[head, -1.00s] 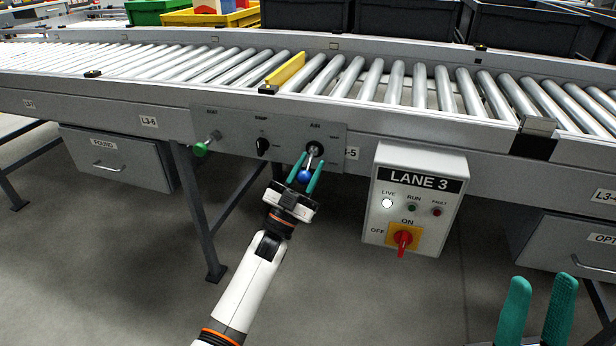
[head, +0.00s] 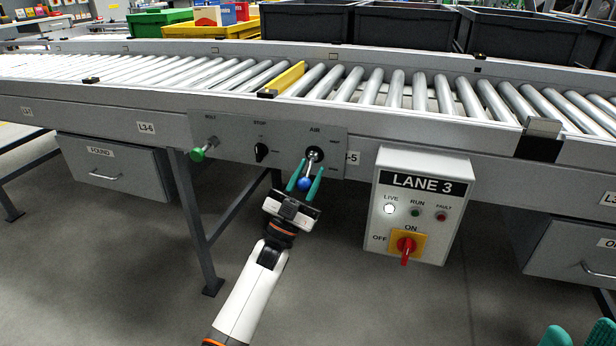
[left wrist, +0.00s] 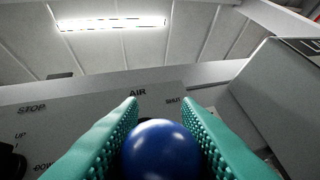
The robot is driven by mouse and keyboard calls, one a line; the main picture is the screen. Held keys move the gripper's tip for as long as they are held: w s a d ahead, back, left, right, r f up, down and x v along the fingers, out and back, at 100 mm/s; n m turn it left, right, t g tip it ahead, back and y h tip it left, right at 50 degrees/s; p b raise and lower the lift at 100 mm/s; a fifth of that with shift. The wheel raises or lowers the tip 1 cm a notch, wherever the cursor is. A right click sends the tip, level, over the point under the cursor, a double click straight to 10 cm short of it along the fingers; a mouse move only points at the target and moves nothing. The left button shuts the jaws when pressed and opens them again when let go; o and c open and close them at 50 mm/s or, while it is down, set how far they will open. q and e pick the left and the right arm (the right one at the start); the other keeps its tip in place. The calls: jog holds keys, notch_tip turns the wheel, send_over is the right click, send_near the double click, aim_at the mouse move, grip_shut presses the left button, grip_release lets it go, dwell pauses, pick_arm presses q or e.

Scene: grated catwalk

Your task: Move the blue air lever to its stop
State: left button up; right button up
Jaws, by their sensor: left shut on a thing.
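The blue air lever is a blue ball knob (head: 305,184) on a short stem below a dark round pivot (head: 315,153). It sits on the grey panel (head: 225,148) under the label AIR. The stem points down and slightly left. My left gripper (head: 307,170) has its teal fingers shut on either side of the blue knob. In the left wrist view the blue knob (left wrist: 160,150) fills the space between the fingers and hides the stem. The word SHUT is up and right of it. My right gripper (head: 578,335) shows only its fingertips at the bottom right, apart and empty.
On the same panel are a green knob (head: 197,154) and a black STOP selector (head: 261,152). The LANE 3 box (head: 452,215), with a red and yellow switch, stands out to the right of the lever. Conveyor rollers (head: 390,95) run above.

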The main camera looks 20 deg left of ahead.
pick_arm(q)
jog(key=o, duration=0.9)
jog(key=shift+o, duration=0.2)
jog(key=p+v, duration=0.2)
jog(key=v, duration=1)
